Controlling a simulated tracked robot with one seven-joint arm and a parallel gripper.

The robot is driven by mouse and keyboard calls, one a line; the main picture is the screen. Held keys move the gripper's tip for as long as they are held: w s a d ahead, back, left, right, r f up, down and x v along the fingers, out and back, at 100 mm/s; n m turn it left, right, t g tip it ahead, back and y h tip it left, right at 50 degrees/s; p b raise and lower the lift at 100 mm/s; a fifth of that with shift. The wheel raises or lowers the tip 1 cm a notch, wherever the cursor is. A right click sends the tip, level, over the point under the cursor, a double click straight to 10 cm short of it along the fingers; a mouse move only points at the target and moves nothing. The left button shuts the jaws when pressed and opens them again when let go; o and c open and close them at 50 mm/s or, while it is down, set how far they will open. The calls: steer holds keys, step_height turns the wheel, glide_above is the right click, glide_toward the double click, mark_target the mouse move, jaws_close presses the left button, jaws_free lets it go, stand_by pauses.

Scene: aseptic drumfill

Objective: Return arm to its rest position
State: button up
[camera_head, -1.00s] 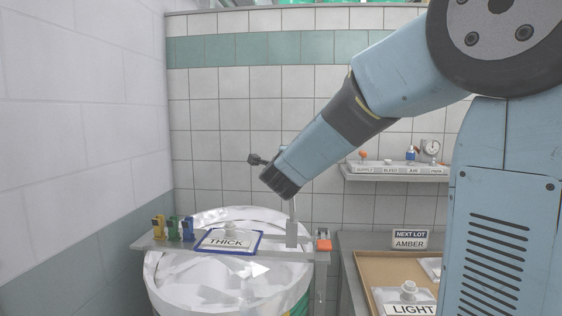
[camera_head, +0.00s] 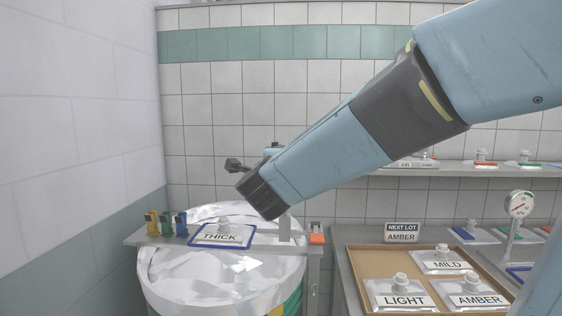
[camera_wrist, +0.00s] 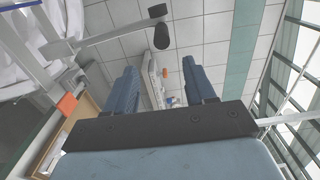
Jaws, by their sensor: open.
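My arm reaches in from the right in the head view, its forearm sloping down to the left. My gripper's fingers are hidden in the head view behind the dark wrist end. The wrist view shows my gripper (camera_wrist: 160,85) with its two blue fingers apart and nothing between them. The fingers point toward the tiled wall and shelf. The wrist end is above and to the right of a pouch labelled THICK (camera_head: 222,236), which lies in a blue-edged frame on the grey bar (camera_head: 150,238) over the drum.
The lined drum (camera_head: 215,275) stands below the bar, with several coloured clips at the left and an orange block (camera_head: 317,238). A cardboard tray (camera_head: 352,262) holds LIGHT, MILD and AMBER pouches. A gauge (camera_head: 519,205) stands at right. A wall shelf (camera_head: 460,171) runs behind my arm.

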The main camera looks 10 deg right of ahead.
steer(key=shift+s+a, duration=0.1)
steer(key=shift+s, duration=0.25)
steer(key=s+d+f+n+g+y, duration=0.2)
steer(key=s+d+f+n+g, duration=0.2)
steer(key=s+n, duration=0.6)
steer(key=s+d+f+n+g+y, duration=0.3)
steer(key=s+f+n+g, duration=0.4)
steer(key=s+n, duration=0.4)
steer(key=shift+s+d+f+n+g+y, duration=0.3)
steer(key=shift+s+d+f, duration=0.4)
steer(key=shift+s, duration=0.25)
